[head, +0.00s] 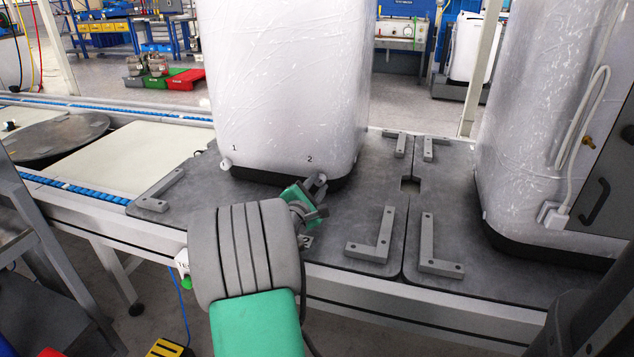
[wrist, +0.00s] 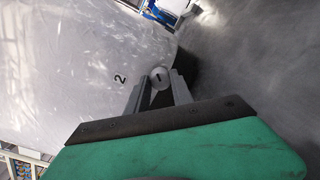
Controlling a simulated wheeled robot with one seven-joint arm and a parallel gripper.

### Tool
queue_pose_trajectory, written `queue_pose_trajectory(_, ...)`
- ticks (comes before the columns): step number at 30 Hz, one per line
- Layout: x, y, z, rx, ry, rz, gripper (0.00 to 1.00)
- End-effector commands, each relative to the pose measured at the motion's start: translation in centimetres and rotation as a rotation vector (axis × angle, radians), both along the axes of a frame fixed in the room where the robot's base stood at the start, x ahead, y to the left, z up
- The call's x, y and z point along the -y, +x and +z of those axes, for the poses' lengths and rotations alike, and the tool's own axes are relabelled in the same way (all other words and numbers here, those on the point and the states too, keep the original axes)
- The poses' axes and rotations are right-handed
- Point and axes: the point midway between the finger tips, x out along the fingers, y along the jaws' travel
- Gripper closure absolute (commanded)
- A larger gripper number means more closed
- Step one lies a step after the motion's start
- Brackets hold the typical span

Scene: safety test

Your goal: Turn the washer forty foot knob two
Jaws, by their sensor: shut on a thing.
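The washer (head: 285,80) is a tall, white, plastic-wrapped unit on a grey plate. Foot knob two (head: 321,178) is at its lower right corner, just below the printed "2". My gripper (head: 318,190) is at this corner, its fingers around the knob. In the wrist view the round, slotted knob (wrist: 159,77) shows between the two finger tips of my gripper (wrist: 158,90), which is shut on it. The "2" is just left of it there. Foot knob one (head: 225,164) is at the lower left corner, under the "1".
The grey plate (head: 340,220) has raised L-shaped brackets (head: 375,240) around the washer. A second wrapped unit (head: 530,130) with a hose stands at right. A conveyor with a pale board (head: 125,160) runs left. The plate right of the knob is clear.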

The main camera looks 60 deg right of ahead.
Motion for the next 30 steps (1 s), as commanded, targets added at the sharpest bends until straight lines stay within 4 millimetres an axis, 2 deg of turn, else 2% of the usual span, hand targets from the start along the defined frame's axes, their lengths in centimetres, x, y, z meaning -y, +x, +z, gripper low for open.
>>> queue_pose_trajectory(15, 0.03, -0.08, -0.04, 0.444, 0.070, 0.001, 1.00)
queue_pose_trajectory(21, 0.03, -0.10, -0.08, 0.553, 0.088, 0.001, 1.00)
queue_pose_trajectory(30, 0.00, -0.08, -0.12, 0.624, 0.099, 0.001, 1.00)
